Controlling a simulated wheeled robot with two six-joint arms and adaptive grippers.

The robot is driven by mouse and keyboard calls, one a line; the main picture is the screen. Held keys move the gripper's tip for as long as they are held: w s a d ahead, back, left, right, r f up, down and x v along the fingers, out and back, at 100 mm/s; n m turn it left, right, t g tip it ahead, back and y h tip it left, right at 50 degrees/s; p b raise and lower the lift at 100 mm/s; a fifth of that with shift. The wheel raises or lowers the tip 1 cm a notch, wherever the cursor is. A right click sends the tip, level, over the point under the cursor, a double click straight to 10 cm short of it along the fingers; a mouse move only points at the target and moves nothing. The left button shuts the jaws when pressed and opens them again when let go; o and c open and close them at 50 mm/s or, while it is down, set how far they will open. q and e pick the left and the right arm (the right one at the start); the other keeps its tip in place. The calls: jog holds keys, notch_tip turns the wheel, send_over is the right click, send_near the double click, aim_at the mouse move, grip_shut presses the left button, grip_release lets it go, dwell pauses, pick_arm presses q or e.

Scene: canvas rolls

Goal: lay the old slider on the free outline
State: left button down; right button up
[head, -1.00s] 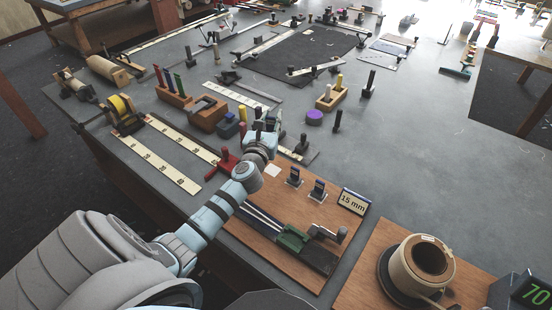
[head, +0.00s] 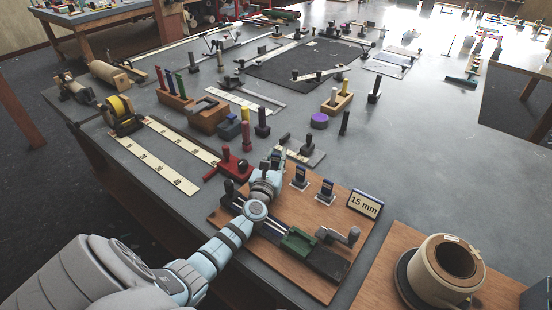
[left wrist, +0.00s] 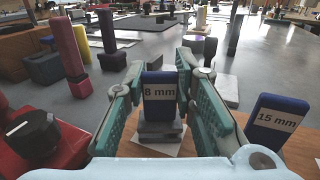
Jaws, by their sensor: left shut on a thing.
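My left gripper (head: 273,165) is shut on a blue slider with an "8 mm" label (left wrist: 159,92), upright between the teal fingers (left wrist: 160,97). Its grey foot (left wrist: 158,131) is over a white square (left wrist: 186,145) on the wooden board (head: 228,213); I cannot tell whether it touches. Two similar sliders stand on the board to the right, one nearer (head: 300,177) and one farther (head: 325,191). In the left wrist view a blue slider labelled "15 mm" (left wrist: 277,122) stands to the right. My right gripper is not in view.
A red block with a dark knob (head: 234,166) stands close left of my gripper. A beige pot (head: 444,268) stands at the right.

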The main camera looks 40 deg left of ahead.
pick_arm(q)
jog(key=c, duration=1.3)
grip_release()
jog(key=shift+f, duration=0.1)
jog(key=shift+c, duration=0.2)
jog(key=shift+r+p, duration=0.3)
jog(key=shift+p, duration=0.05)
jog(key=p+v, duration=0.1)
jog(key=v, duration=1.1)
jog(key=shift+s, duration=0.15)
jog(key=shift+a, duration=0.1)
jog(key=shift+f, duration=0.1)
